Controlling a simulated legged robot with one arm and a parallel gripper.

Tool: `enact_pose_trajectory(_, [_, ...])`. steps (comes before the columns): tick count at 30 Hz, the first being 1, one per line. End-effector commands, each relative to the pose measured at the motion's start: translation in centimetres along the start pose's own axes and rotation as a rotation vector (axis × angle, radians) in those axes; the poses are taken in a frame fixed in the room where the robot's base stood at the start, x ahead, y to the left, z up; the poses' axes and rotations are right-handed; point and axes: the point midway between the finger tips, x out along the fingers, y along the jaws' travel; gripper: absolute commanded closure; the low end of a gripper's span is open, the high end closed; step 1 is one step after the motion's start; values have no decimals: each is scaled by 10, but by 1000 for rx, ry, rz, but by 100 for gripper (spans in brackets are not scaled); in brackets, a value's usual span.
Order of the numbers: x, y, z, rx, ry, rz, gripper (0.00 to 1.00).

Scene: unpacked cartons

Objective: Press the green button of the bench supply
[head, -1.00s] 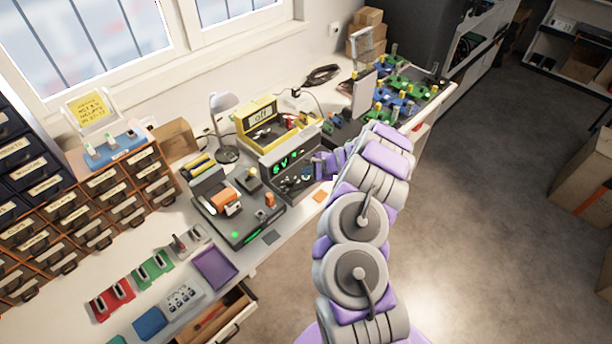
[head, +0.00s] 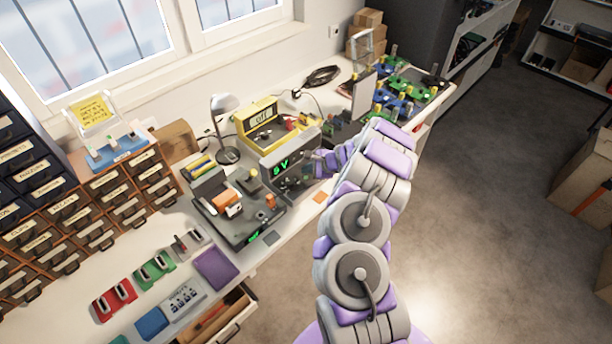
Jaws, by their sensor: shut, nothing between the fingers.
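The bench supply (head: 270,164) is a dark grey box on the bench with a lit green display that ends in "V". Its front panel, with small knobs and sockets, faces my arm. My gripper (head: 318,164) is shut and empty, close in front of the right part of that panel. I cannot tell whether it touches the panel. I cannot make out the green button; my gripper may cover it.
A dark station with an orange part (head: 227,198) sits to the left. Boards with coloured posts (head: 392,103) stand to the right. An open drawer (head: 222,318) juts out at the front.

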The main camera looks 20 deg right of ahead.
Motion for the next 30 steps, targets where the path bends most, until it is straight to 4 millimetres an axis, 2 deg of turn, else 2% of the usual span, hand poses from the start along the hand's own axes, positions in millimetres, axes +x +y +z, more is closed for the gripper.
enact_pose_trajectory(15, [-34, -25, 25, -1, 0, -1, 100])
enact_pose_trajectory(30, [-34, -25, 25, -1, 0, 0, 100])
